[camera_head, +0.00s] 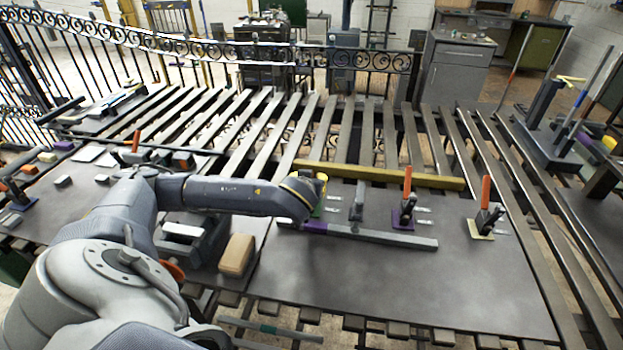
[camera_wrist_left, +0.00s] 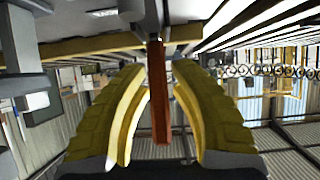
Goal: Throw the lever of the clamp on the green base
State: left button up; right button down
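The clamp on the green base (camera_head: 318,209) is mostly hidden behind my left arm in the head view; only a bit of green shows. My left gripper (camera_head: 321,186) is at this clamp, with a yellow finger visible there. In the left wrist view, a red-orange lever (camera_wrist_left: 159,100) stands between the two curved yellow fingers of my left gripper (camera_wrist_left: 158,80). The fingers are apart, with a gap seen on both sides of the lever. My right gripper is in neither view.
To the right stand a clamp with a red lever on a purple base (camera_head: 403,215) and one with an orange lever on a yellow base (camera_head: 481,228). A grey bar (camera_head: 375,235) lies in front, a yellow bar (camera_head: 380,175) behind. The front of the dark plate (camera_head: 420,290) is clear.

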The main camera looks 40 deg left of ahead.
pick_arm(q)
jog(key=o, duration=0.3)
jog(key=shift+w+r, duration=0.1)
jog(key=shift+r, duration=0.1)
jog(key=shift+v, duration=3.75)
jog(key=shift+a, duration=0.1)
